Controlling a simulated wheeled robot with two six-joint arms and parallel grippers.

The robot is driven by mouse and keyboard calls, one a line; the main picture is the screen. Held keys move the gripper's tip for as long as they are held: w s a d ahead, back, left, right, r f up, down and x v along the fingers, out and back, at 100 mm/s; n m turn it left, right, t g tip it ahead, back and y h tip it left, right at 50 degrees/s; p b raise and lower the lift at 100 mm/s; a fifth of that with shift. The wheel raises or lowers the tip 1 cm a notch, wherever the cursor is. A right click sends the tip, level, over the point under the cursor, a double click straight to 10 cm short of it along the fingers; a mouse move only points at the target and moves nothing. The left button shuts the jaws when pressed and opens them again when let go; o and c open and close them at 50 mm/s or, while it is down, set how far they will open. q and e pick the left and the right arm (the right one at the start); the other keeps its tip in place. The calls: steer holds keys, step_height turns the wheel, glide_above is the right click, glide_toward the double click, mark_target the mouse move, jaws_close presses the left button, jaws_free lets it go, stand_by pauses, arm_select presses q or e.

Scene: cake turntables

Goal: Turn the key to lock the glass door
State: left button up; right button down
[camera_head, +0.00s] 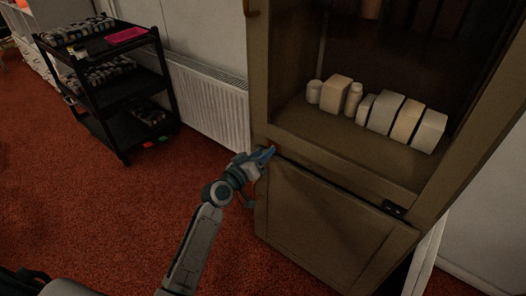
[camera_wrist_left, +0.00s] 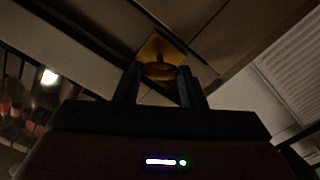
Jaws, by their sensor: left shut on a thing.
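A tall wooden cabinet (camera_head: 262,100) stands right of centre in the head view. Its upper part shows a dark interior; I cannot clearly make out the glass door's pane. My left gripper (camera_head: 264,155) is at the cabinet's left front edge, level with the seam above the lower wooden panel (camera_head: 325,215). In the left wrist view, a brass plate (camera_wrist_left: 157,44) is on the cabinet, and a brass key (camera_wrist_left: 160,70) stands out from it. My left gripper (camera_wrist_left: 158,78) is shut on the key, with a finger on each side. My right gripper is not in view.
Several pale boxes and jars (camera_head: 384,113) stand inside the cabinet. A black shelf cart (camera_head: 125,95) stands at the upper left, with a white radiator (camera_head: 208,105) between it and the cabinet. Red carpet (camera_head: 80,210) lies open at the left.

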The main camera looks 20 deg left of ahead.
arm_select(q)
steer(key=n+p, duration=0.1)
steer(key=n, duration=0.2)
steer(key=n+p, duration=0.1)
steer(key=n, duration=0.3)
steer(key=n+p, duration=0.1)
steer(key=n, duration=0.3)
steer(key=shift+a+f+p, duration=0.1)
steer(key=shift+f+p, duration=0.15)
steer(key=shift+p, duration=0.15)
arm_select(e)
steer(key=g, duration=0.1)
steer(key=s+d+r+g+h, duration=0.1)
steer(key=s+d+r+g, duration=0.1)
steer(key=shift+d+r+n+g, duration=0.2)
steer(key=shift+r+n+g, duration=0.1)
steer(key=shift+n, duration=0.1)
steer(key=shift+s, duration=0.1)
arm_select(q)
steer(key=o, duration=1)
